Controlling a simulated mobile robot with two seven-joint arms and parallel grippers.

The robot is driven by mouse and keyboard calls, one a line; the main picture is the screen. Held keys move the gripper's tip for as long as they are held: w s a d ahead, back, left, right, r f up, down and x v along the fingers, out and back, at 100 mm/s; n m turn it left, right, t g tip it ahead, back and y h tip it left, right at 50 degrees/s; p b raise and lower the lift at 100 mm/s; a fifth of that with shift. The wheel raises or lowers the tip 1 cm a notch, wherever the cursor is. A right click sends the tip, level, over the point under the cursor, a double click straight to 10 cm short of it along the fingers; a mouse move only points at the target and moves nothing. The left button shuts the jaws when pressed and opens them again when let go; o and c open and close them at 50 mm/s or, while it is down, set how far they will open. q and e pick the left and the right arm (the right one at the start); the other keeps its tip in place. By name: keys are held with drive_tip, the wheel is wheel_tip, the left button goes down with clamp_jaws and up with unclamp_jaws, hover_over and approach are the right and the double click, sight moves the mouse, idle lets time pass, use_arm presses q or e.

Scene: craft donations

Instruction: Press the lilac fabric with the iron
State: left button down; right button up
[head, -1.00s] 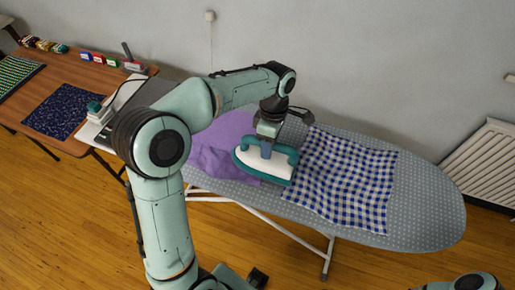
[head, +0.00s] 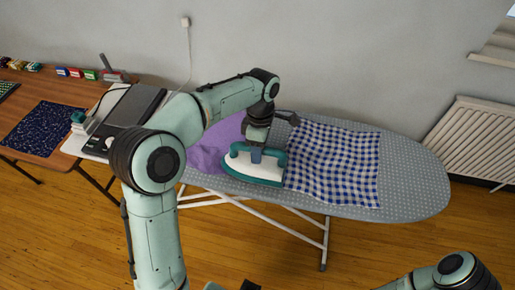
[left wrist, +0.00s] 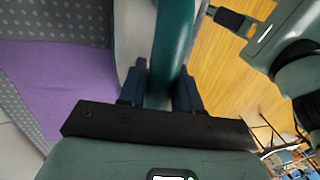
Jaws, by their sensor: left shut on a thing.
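The teal and white iron (head: 251,167) is over the near edge of the ironing board, its narrow end to the left. My left gripper (head: 257,152) is shut on its teal handle, which also shows between the fingers (left wrist: 160,92) in the left wrist view. In the left wrist view the lilac fabric (left wrist: 65,85) looks flat beside the iron. I cannot tell whether the soleplate touches it. My right gripper is not visible.
A blue gingham cloth (head: 335,165) lies on the grey dotted ironing board (head: 415,195), directly right of the iron. The board's right end is bare. A wooden table (head: 30,85) with a navy cloth (head: 45,128) stands left. A radiator (head: 485,140) is on the right wall.

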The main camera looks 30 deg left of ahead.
use_arm(q)
drive_tip(key=shift+f, duration=0.1)
drive_tip(key=shift+f, duration=0.2)
drive_tip(key=shift+s+a, duration=0.3)
drive_tip(key=shift+a, duration=1.05)
drive_tip(key=shift+s+a, duration=0.3)
drive_tip(key=shift+a, duration=1.05)
drive_tip(key=shift+s+a, duration=0.3)
drive_tip(key=shift+a, duration=1.05)
drive_tip(key=shift+s+a+p, duration=0.15)
drive_tip(key=shift+s+a, duration=0.1)
drive_tip(key=shift+a, duration=0.7)
drive_tip(key=shift+s+a+p, duration=0.1)
drive_tip(key=shift+s+a, duration=0.1)
drive_tip(key=shift+a, duration=0.8)
drive_tip(key=shift+s+a+p, duration=0.15)
drive_tip(key=shift+s+a, duration=0.1)
drive_tip(key=shift+a, duration=0.7)
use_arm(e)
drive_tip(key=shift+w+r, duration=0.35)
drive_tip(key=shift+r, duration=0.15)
